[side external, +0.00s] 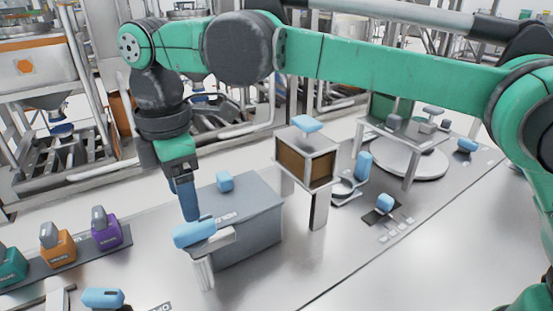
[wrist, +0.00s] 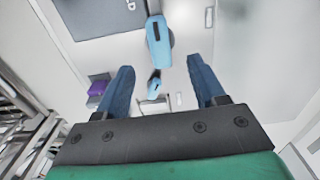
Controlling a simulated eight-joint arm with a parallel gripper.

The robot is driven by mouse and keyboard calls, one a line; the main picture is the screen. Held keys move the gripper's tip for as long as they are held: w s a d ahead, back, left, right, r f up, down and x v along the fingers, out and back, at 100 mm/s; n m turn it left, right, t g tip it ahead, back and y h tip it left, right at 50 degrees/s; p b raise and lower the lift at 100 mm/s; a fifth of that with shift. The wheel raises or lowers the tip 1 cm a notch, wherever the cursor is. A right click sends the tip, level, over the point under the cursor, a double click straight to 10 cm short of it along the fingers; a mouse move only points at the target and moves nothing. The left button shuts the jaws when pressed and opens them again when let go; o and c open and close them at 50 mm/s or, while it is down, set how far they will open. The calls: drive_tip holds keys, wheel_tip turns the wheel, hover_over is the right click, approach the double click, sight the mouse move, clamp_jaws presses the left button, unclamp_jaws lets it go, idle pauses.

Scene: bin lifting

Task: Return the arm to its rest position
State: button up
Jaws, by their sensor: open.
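My gripper (side external: 189,212) hangs from my green and black arm, pointing down, at the left of the middle in the side view. Its dark blue fingers are apart and empty in the wrist view (wrist: 162,78). A light blue handle (side external: 194,233) on a small white stand is just below the fingertips in the side view. In the wrist view a light blue handle (wrist: 159,42) lies beyond the fingertips, between their lines. I cannot tell the exact gap between it and the fingers.
A grey box (side external: 250,232) with a light blue knob (side external: 225,181) stands just right of my gripper. A brown and white cabinet (side external: 305,160) is farther right. Teal, orange (side external: 57,247) and purple (side external: 105,227) bins line the left. The front right of the table is clear.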

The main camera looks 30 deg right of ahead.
drive_tip(key=shift+w+d+r, duration=0.1)
drive_tip(key=shift+d+r, duration=0.05)
drive_tip(key=shift+d, duration=0.25)
drive_tip(key=s+d+m+t+y, duration=0.1)
drive_tip(key=s+d+m+t, duration=0.15)
drive_tip(key=d+m, duration=0.55)
drive_tip(key=s+d+m+t, duration=0.25)
drive_tip(key=d+m, duration=0.25)
drive_tip(key=d, duration=0.6)
drive_tip(key=s+d+f+m+t+h, duration=0.1)
drive_tip(key=s+d+f+m+t, duration=0.1)
drive_tip(key=d+f+m, duration=0.3)
drive_tip(key=shift+s+d, duration=0.5)
drive_tip(key=shift+s, duration=0.4)
